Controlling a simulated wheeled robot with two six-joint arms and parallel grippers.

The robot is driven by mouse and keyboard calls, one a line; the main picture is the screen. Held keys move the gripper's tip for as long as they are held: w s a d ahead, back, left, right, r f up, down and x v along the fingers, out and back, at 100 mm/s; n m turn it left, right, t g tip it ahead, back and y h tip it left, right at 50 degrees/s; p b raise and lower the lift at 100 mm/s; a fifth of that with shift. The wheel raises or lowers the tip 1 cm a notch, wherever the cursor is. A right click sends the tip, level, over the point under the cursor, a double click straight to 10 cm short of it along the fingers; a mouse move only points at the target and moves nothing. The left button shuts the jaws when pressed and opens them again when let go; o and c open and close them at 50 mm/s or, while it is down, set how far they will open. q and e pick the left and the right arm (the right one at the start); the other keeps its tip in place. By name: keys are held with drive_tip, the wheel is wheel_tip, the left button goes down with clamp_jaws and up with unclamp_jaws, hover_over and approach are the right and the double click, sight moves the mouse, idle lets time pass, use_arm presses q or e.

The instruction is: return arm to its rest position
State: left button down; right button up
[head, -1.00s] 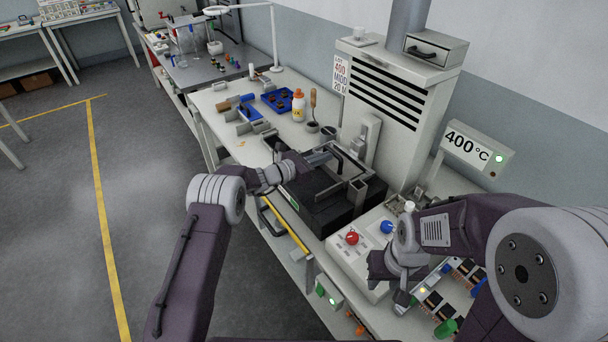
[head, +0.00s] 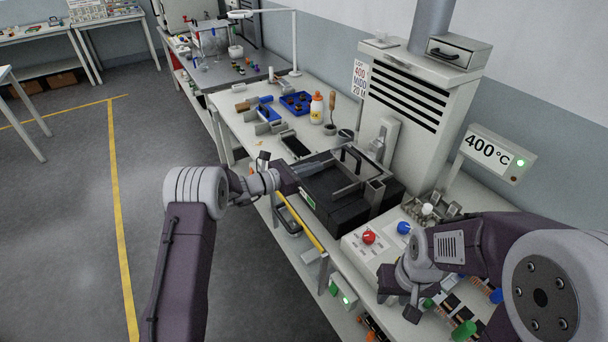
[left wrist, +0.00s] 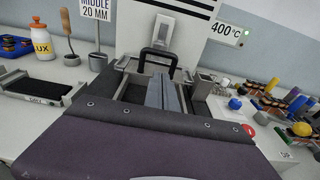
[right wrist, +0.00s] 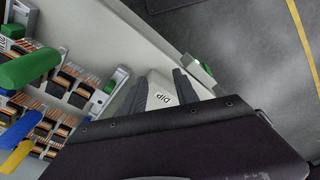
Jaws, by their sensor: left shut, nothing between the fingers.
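My left gripper (head: 318,167) is over the near-left edge of the black-topped solder machine (head: 335,205). In the left wrist view its two grey fingers (left wrist: 166,92) are together with nothing between them, pointing toward the black handle (left wrist: 157,60). My right gripper (head: 412,312) hangs low by the front of the bench, beside the circuit boards.
A red knob (head: 369,236) and a blue knob (head: 403,228) stand on the white control box. A vented tower (head: 415,105) rises behind the machine. A black tray (head: 295,144), bottle (head: 317,108) and blue bin (head: 297,103) lie further left.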

use_arm(q)
drive_tip(key=s+d+r+m+g+h, duration=0.1)
drive_tip(key=s+d+r+m+g, duration=0.15)
drive_tip(key=s+r, duration=0.5)
drive_tip(key=s+f+m+g+y, duration=0.2)
drive_tip(key=s+m+g+y, duration=0.3)
drive_tip(key=s, duration=0.6)
drive_tip(key=s+a+f+m+g+y, duration=0.1)
drive_tip(key=s+a+f+m+y, duration=0.1)
drive_tip(key=s+a+f+m, duration=0.3)
drive_tip(key=s+a+f+m+y, duration=0.1)
drive_tip(key=s+f+m, duration=0.1)
drive_tip(key=s, duration=0.4)
drive_tip(key=s+a+f+m+y, duration=0.2)
drive_tip(key=a+f+m+y, duration=0.1)
drive_tip(key=a+m, duration=0.2)
drive_tip(key=s+a+f+m+y, duration=0.3)
drive_tip(key=a+m, duration=0.2)
drive_tip(key=a, duration=0.2)
